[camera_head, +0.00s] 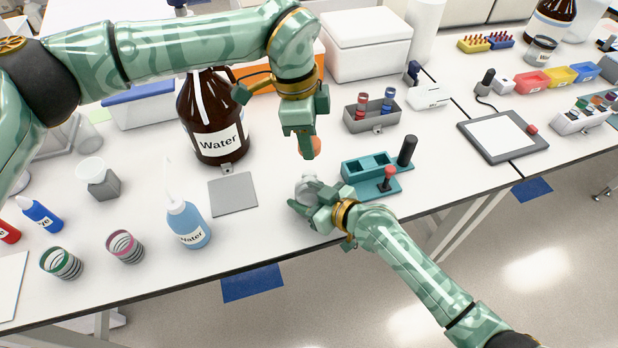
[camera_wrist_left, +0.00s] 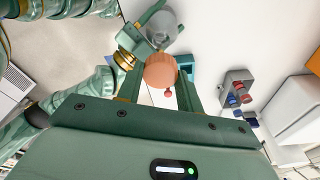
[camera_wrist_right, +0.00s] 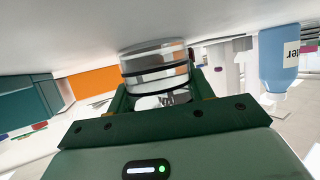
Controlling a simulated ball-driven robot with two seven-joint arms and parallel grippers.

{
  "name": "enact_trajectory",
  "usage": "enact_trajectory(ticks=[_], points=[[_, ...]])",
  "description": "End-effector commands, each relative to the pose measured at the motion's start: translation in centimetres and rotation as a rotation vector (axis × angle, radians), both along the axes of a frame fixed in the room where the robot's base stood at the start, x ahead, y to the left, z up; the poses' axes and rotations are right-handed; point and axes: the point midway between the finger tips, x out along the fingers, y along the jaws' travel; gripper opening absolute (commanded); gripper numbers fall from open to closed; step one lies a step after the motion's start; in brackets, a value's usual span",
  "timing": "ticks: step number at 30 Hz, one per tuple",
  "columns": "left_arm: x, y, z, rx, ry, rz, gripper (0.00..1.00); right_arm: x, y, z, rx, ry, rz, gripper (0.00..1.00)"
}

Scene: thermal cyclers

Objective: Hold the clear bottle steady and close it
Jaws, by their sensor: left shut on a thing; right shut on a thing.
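The clear bottle (camera_head: 308,187) stands on the table near its front edge. My right gripper (camera_head: 308,200) is shut around it from the front right. The right wrist view shows the clear bottle (camera_wrist_right: 155,65) with dark bands between the fingers. My left gripper (camera_head: 308,150) points down above and a little behind the bottle. It is shut on an orange cap (camera_head: 315,146), which shows round between the fingers in the left wrist view (camera_wrist_left: 160,70). The cap is apart from the bottle in the head view.
A teal rack (camera_head: 366,166) with a red-topped part stands just right of the bottle. A grey plate (camera_head: 232,194) and a blue wash bottle (camera_head: 187,226) are to the left. A big brown water bottle (camera_head: 213,120) stands behind. A grey tube rack (camera_head: 370,118) is at the back right.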

Motion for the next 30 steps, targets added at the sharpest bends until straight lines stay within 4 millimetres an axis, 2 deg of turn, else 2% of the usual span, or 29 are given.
enact_trajectory(ticks=[9,24,30], points=[[-0.1,0.0,-4.3,-0.006,0.002,-0.001,0.15,0.0,0.0,0.0,0.0,0.0,0.0,0.11],[0.0,0.0,-4.4,-0.006,0.0,0.0,0.15,0.0,0.0,0.0,0.0,0.0,0.0,0.11],[0.0,0.0,-5.3,-0.006,0.002,0.0,0.15,0.0,0.0,0.0,0.001,-0.001,0.0,0.11]])
